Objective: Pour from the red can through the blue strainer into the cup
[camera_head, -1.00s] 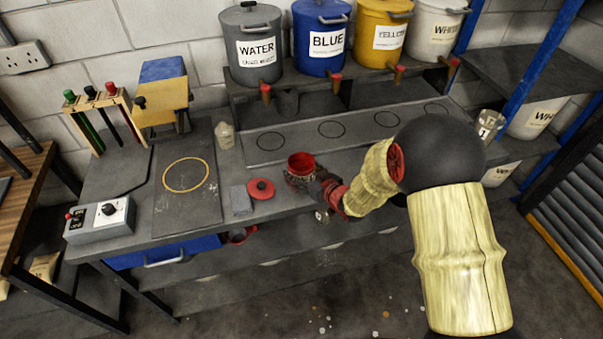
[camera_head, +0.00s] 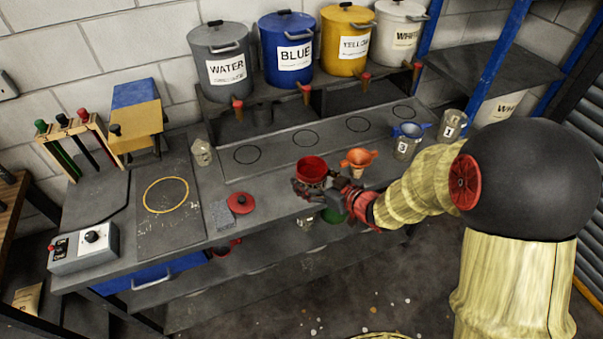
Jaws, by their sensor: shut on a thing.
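The red can (camera_head: 311,164) is open at the top and looks roughly upright. My gripper (camera_head: 316,187) is shut on it from the right, at the front edge of the bench. The blue strainer (camera_head: 409,130) sits on top of a grey metal cup (camera_head: 404,149) with a dark mark on its front, to the right of the can and further back. The can is clearly apart from the strainer. Another metal cup (camera_head: 452,124), also marked, stands to the right with no strainer on it. The can's contents cannot be made out.
An orange strainer (camera_head: 358,157) stands between the can and the blue strainer. Labelled buckets (camera_head: 224,72) line the raised shelf behind. A green strainer (camera_head: 334,215) shows below my gripper.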

